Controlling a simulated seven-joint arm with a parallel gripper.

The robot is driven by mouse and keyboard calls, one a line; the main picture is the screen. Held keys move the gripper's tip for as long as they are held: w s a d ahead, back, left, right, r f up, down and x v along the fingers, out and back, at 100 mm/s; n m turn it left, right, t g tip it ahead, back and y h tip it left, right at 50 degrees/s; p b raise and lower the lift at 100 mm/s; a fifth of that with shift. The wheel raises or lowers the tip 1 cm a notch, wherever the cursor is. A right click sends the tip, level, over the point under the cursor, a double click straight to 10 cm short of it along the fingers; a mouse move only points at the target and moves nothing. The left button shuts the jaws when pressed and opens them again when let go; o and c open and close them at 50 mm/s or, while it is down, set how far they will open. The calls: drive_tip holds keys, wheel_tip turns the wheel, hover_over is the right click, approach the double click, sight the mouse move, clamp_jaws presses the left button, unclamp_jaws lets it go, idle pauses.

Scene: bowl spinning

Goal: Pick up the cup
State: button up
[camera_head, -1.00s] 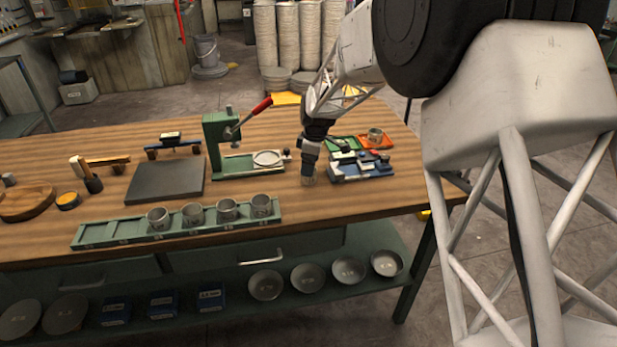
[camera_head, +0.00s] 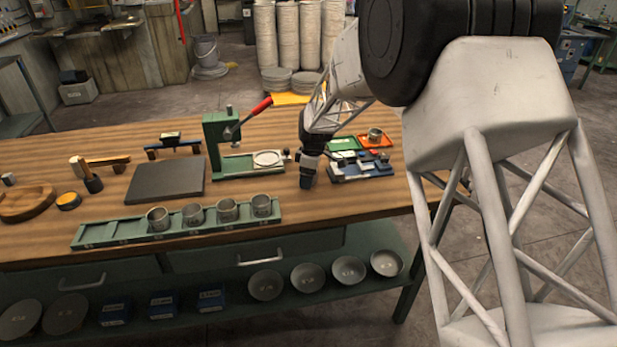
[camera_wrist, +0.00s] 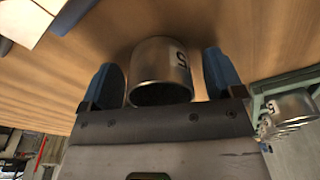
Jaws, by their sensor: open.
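A grey metal cup (camera_wrist: 160,72) with a dark mark on its side stands on the wooden table in the wrist view. It sits between the two blue fingers of my gripper (camera_wrist: 160,64), with a visible gap on each side. My gripper is open. In the head view my gripper (camera_head: 307,183) is low over the table, right of the green press, and this cup is hidden there or too small to tell. Several similar cups (camera_head: 227,210) stand in a green rack (camera_head: 123,230) at the table's front; they show at the right of the wrist view (camera_wrist: 290,106).
A green press with a red lever (camera_head: 215,140) stands left of my gripper. A blue fixture (camera_head: 360,168) is close on its right. An orange tray (camera_head: 378,142) holding a small cup is behind that. A dark slab (camera_head: 166,180) lies farther left.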

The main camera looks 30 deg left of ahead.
drive_tip(key=shift+c, duration=0.3)
drive_tip(key=c, duration=0.9)
drive_tip(key=shift+c, duration=0.2)
drive_tip(key=shift+r, duration=0.1)
drive_tip(key=shift+r, duration=0.35)
wheel_tip(320, 180, up, 3)
drive_tip(key=shift+f, duration=0.1)
drive_tip(key=s+d, duration=0.3)
drive_tip(key=s+d+r, duration=0.1)
drive_tip(key=s+d, duration=0.7)
drive_tip(key=shift+s+d+r, duration=0.15)
drive_tip(key=shift+s, duration=0.05)
